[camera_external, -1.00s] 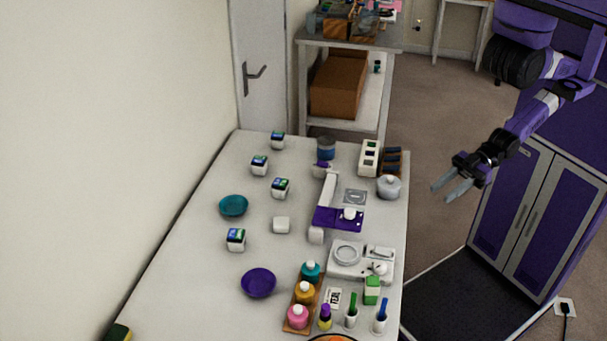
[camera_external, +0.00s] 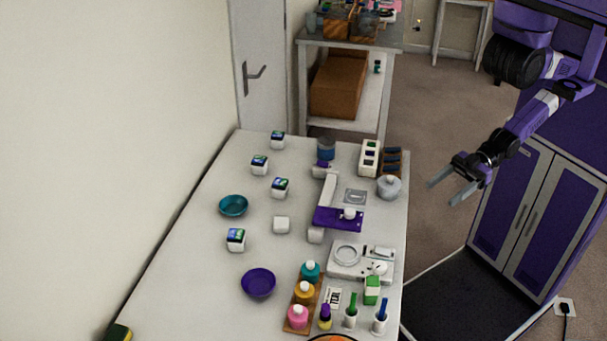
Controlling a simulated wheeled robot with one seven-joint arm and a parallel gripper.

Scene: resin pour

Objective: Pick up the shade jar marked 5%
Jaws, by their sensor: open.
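Several small white jars with coloured tops stand on the table's left half: one at the back (camera_external: 277,140), one left of it (camera_external: 259,165), one in the middle (camera_external: 280,188) and one nearer the front (camera_external: 236,240). Their markings are too small to read, so I cannot tell which is marked 5%. My gripper (camera_external: 454,191) is open and empty. It is off the table's right edge, over the floor side, well apart from all the jars.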

